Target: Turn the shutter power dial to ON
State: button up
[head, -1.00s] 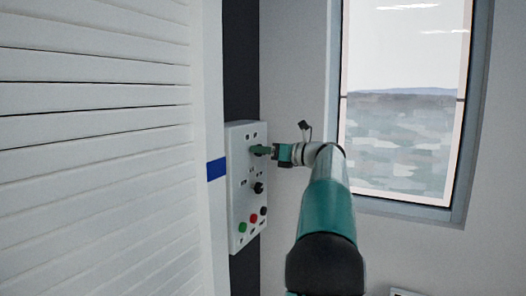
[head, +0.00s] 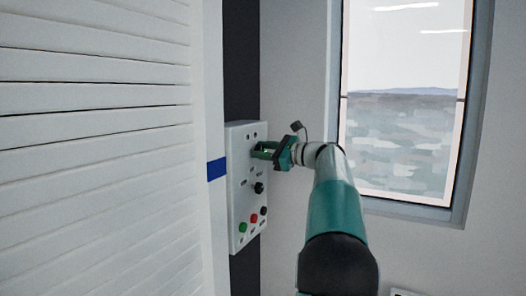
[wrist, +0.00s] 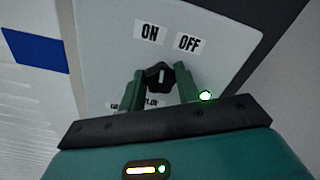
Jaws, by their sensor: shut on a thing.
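The shutter power dial (wrist: 156,79) is a black knob with a white mark, below the ON label (wrist: 150,33) and the OFF label (wrist: 188,43) in the wrist view. Its mark points up toward the gap between the two labels; I cannot tell its exact setting. My gripper (wrist: 160,83) has one green finger on each side of the dial and is shut on it. In the head view my gripper (head: 260,150) reaches the upper part of the panel from the right and hides the dial there.
The white control panel (head: 240,200) also carries a lower black knob (head: 258,188) and green, red and black buttons near its bottom. A white slatted shutter (head: 100,150) stands at left, a window (head: 400,130) at right.

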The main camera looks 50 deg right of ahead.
jog(key=shift+f+n, duration=0.1)
jog(key=shift+n, duration=1.8)
jog(key=o, duration=1)
jog(key=shift+c, duration=0.2)
jog(key=v, duration=1.3)
jog(key=shift+s, duration=0.4)
jog(key=shift+s+d, duration=0.1)
